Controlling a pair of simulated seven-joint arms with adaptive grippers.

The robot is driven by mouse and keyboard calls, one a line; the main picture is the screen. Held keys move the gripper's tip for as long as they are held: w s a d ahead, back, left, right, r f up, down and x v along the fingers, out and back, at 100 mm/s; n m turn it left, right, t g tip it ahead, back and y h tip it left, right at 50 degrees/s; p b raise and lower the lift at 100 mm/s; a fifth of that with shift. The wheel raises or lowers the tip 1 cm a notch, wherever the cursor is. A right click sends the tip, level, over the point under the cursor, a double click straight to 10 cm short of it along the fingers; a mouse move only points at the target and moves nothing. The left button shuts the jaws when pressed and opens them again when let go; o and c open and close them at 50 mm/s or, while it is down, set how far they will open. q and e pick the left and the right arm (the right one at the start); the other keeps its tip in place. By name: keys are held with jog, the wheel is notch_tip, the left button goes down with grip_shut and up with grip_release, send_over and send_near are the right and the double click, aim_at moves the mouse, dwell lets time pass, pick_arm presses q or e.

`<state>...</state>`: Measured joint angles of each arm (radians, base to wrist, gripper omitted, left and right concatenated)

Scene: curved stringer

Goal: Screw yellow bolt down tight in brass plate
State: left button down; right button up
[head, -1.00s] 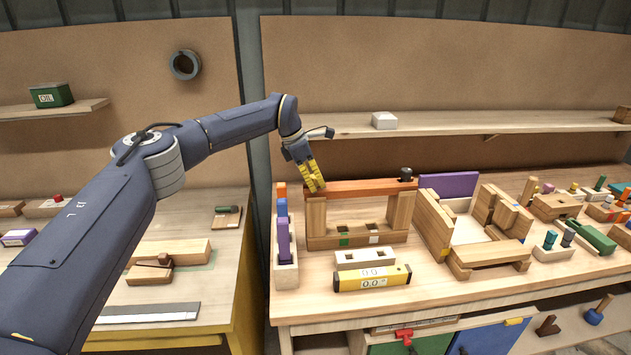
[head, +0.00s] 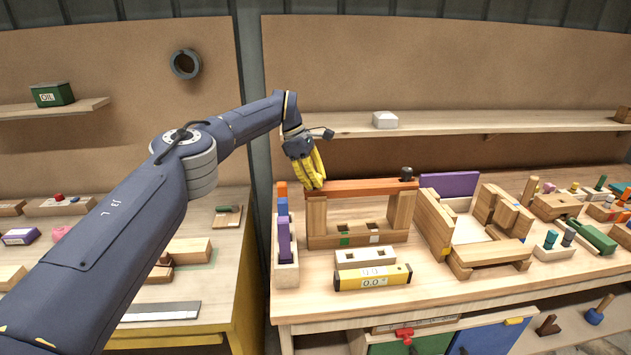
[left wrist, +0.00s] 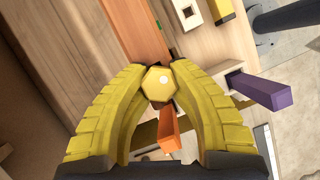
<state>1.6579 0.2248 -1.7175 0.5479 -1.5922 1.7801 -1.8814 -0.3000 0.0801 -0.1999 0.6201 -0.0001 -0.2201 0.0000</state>
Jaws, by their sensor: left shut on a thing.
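My left gripper (head: 315,185) points down at the left end of an orange-red beam. In the left wrist view its two curved yellow fingers (left wrist: 158,88) are shut on the yellow bolt (left wrist: 159,84), whose six-sided head shows between the fingertips. The fingers hide the bolt in the head view. I cannot clearly make out the brass plate; the bolt head and fingers cover the spot under them. My right gripper is not in view.
The orange-red beam (head: 362,187) spans two wooden posts, with a dark knob (head: 407,173) at its right end. A holder with purple, blue and orange blocks (head: 284,232) stands close left. A yellow level (head: 372,279) lies in front. A shelf (head: 450,124) runs behind.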

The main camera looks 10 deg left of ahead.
pick_arm(q)
jog(key=shift+s+d+f, duration=0.1)
jog(key=shift+f, duration=0.3)
jog(key=shift+m+g, duration=0.3)
jog(key=shift+m, duration=0.4)
jog(key=c, duration=1.2)
grip_release()
